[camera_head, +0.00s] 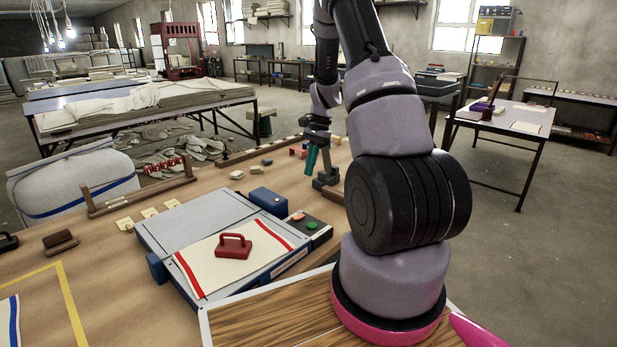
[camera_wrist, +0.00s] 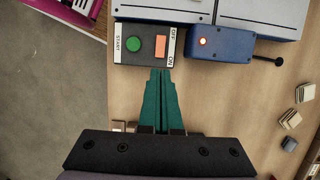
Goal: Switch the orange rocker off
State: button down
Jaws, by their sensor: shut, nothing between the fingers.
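The orange rocker (camera_wrist: 160,46) sits on a dark control box (camera_wrist: 139,58), between OFF and ON labels and beside a green START button (camera_wrist: 133,45). In the head view the same box (camera_head: 318,236) stands at the right of the press, with the orange rocker (camera_head: 298,216) small on top. Which way the rocker is tipped I cannot tell. My gripper (camera_wrist: 161,72) has its teal fingers shut and empty, tips by the box's near edge in the wrist view, in line with the rocker. In the head view my gripper (camera_head: 309,173) is above the table, beyond the box.
A blue box (camera_wrist: 222,45) with a glowing orange-red lamp (camera_wrist: 203,41) adjoins the control box. The press (camera_head: 190,219) holds a striped cloth (camera_head: 212,268) with a red-handled block (camera_head: 234,246) on it. Small blocks (camera_wrist: 291,119) lie on the wooden table, otherwise clear around my gripper.

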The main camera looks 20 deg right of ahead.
aim_at(296, 217)
jog(key=shift+a+r, duration=0.1)
jog(key=shift+a, duration=0.35)
jog(key=x, duration=1.4)
jog(key=shift+a, duration=0.2)
jog(key=shift+s+a, duration=0.1)
jog(key=shift+a, duration=0.05)
jog(key=shift+d, duration=0.25)
